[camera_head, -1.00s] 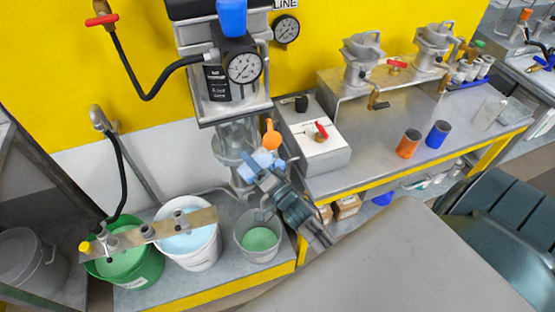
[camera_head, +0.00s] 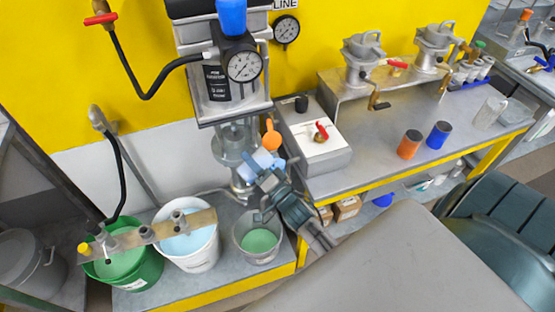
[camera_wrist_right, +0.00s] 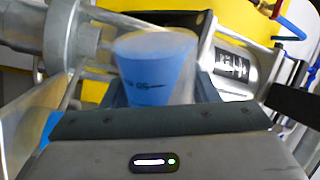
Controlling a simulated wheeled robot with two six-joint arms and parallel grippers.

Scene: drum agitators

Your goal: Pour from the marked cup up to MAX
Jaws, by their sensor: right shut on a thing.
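My right gripper (camera_head: 264,176) is shut on a light blue cup (camera_head: 262,158), held in front of the metal machine. In the right wrist view the blue cup (camera_wrist_right: 155,72) fills the space between the jaws and carries dark printed marks; a MAX mark cannot be read. A clear cylindrical vessel with metal fittings (camera_head: 229,142) sits under the gauge, just left of and behind the cup. Whether the cup touches it cannot be told. An orange paddle-shaped part (camera_head: 271,135) stands behind the cup. My left gripper is not in view.
Below stand a green bucket (camera_head: 146,272), a white bucket (camera_head: 205,256) and a grey bucket with green liquid (camera_head: 275,246). Orange (camera_head: 409,144) and blue (camera_head: 438,135) cups stand on the bench.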

